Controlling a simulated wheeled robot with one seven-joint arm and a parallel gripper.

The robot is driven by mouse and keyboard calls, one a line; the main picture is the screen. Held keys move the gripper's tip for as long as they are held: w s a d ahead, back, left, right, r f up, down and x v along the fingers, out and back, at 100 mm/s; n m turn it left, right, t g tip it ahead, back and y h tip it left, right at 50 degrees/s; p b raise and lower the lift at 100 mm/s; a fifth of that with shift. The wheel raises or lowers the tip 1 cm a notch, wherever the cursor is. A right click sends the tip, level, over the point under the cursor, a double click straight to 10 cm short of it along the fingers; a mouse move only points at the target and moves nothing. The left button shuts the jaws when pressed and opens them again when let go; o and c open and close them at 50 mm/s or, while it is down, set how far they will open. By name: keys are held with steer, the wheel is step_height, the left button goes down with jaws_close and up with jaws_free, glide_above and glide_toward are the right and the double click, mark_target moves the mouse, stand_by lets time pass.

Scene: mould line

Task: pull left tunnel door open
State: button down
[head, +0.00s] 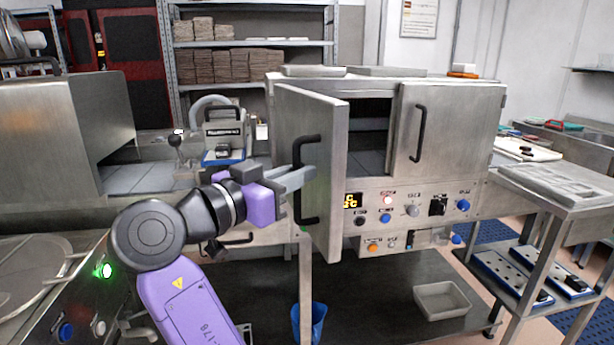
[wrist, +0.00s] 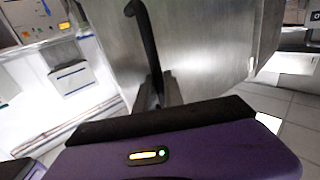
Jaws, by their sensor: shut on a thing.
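The left tunnel door (head: 328,180) is a steel panel on the left of the tunnel box. It stands swung out toward me, and the dark opening (head: 368,135) shows behind it. Its black bar handle (head: 307,215) is upright on the door's face. My gripper (head: 305,178) is at the handle, with its grey fingers shut on it. In the wrist view the black handle (wrist: 146,35) runs down between my fingers, in front of the steel door (wrist: 205,45). The right tunnel door (head: 445,125) is closed. The exact finger contact is partly hidden.
A control panel (head: 410,210) with knobs and lit buttons lies under the opening. A steel side table (head: 560,185) stands at the right. A blue bin (head: 309,322) and a grey tray (head: 442,300) are low below the tunnel. A steel housing (head: 50,130) stands at the left.

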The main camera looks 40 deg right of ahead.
steer(key=shift+a, duration=0.1)
steer(key=c, duration=1.5)
jaws_free()
steer(key=shift+o, duration=0.2)
steer(key=a, duration=0.7)
steer(key=shift+s+a+b, duration=0.3)
steer(key=shift+a+b, duration=0.05)
steer(key=shift+b, duration=0.1)
